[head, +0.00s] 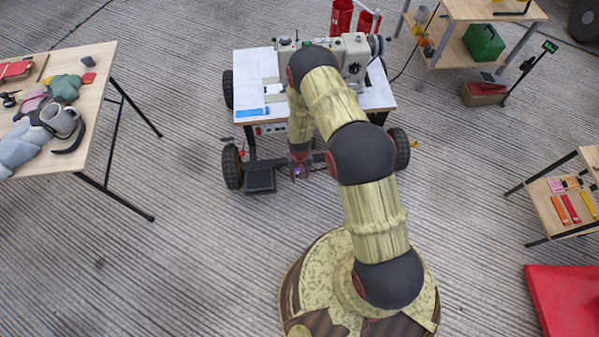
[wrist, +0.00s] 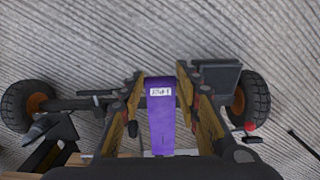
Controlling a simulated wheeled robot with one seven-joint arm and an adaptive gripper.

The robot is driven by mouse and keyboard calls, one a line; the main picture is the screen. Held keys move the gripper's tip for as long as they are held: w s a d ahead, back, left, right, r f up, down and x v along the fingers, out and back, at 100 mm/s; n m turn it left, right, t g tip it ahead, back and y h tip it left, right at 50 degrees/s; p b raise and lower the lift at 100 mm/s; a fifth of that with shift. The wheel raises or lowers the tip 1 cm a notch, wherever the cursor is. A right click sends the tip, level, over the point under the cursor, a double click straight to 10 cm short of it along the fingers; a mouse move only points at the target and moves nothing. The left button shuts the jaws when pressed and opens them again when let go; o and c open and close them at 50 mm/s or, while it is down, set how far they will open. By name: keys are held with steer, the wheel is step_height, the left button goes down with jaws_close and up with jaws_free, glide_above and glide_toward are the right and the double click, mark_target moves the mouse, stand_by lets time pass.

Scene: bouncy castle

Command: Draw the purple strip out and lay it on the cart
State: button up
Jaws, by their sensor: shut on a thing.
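The purple strip (wrist: 161,118) with a white printed label lies between the two fingers of my gripper (wrist: 160,80) in the wrist view, and my gripper is shut on it. In the head view my gripper (head: 300,165) hangs low at the cart's front edge, below the white top, with a small bit of purple at its tip. The cart (head: 252,62) is a white-topped table on black wheels, bearing a sewing machine. Where the strip's hidden end lies, I cannot tell. My arm covers part of the cart top.
A blue strip (head: 253,112) lies on the cart's front left. The sewing machine (head: 355,50) takes up the back. Cart wheels (head: 231,166) and a dark box (head: 261,181) stand close by my gripper. A cluttered table (head: 100,70) is at left; the ribbed floor between is clear.

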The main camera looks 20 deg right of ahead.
steer(key=shift+s+r, duration=0.1)
steer(key=shift+r, duration=0.05)
stand_by(0.3)
step_height(320, 180, up, 7)
steer(key=s+p, duration=0.2)
steer(key=p, duration=0.2)
steer(key=shift+a+p, duration=0.2)
steer(key=shift+p, duration=0.2)
stand_by(0.3)
